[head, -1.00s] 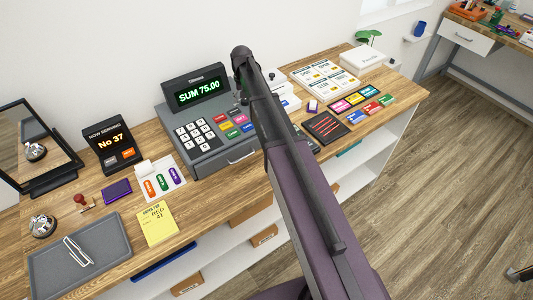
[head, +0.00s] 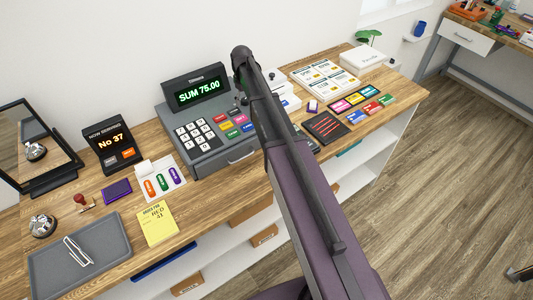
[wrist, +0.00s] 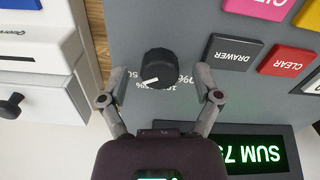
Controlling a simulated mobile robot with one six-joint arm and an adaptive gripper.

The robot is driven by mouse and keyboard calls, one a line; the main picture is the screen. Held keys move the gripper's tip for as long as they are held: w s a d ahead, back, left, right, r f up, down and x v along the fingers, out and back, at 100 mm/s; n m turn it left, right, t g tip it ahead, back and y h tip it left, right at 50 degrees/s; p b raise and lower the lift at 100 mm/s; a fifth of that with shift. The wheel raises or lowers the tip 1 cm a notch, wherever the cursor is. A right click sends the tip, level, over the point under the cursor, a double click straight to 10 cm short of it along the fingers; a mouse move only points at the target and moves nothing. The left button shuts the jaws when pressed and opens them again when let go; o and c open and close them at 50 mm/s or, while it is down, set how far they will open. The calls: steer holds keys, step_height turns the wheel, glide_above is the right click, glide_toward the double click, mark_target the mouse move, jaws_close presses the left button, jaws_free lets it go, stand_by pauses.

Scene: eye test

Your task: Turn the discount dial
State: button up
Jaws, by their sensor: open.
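The discount dial is a round black knob (wrist: 159,67) with a white pointer line, in the wrist view. Percent markings around it are partly hidden by the knob. It sits on the grey cash register (head: 217,155), whose display reads "SUM 75.00" in the head view. My gripper (wrist: 160,97) is open, one finger on each side below the knob in the wrist view. Whether the fingertips touch the knob cannot be told; gaps show on both sides. In the head view my arm hides the dial and the gripper's fingers.
In the wrist view, the DRAWER key (wrist: 229,52) and CLEAR key (wrist: 287,60) lie right of the dial. A white printer-like box (wrist: 40,65) stands to the left. In the head view, a grey tray (head: 78,257) and a yellow notepad (head: 157,224) lie on the wooden counter.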

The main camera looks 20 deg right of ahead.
mark_target(245, 99)
steer(key=n, duration=0.5)
steer(key=shift+n, duration=0.3)
steer(key=n, duration=0.5)
steer(key=shift+n, duration=0.3)
steer(key=shift+r+p, duration=0.3)
steer(key=shift+r, duration=0.05)
step_height(245, 99, up, 14)
steer(key=f+p, duration=0.1)
steer(key=p, duration=1.3)
steer(key=s+f+m+b, duration=0.2)
steer(key=s, duration=0.2)
steer(key=s+f+m+b, duration=0.2)
steer(key=s, duration=0.2)
steer(key=s+f+m+b, duration=0.2)
steer(key=s+m+b, duration=0.1)
steer(key=s, duration=0.2)
steer(key=shift+s, duration=0.1)
steer(key=s+f+m+b, duration=0.3)
steer(key=s+m, duration=0.2)
steer(key=s, duration=0.3)
steer(key=s+f+m+b, duration=0.4)
steer(key=s, duration=0.4)
steer(key=shift+m, duration=0.4)
steer(key=shift+s+d+f, duration=0.1)
stand_by(0.5)
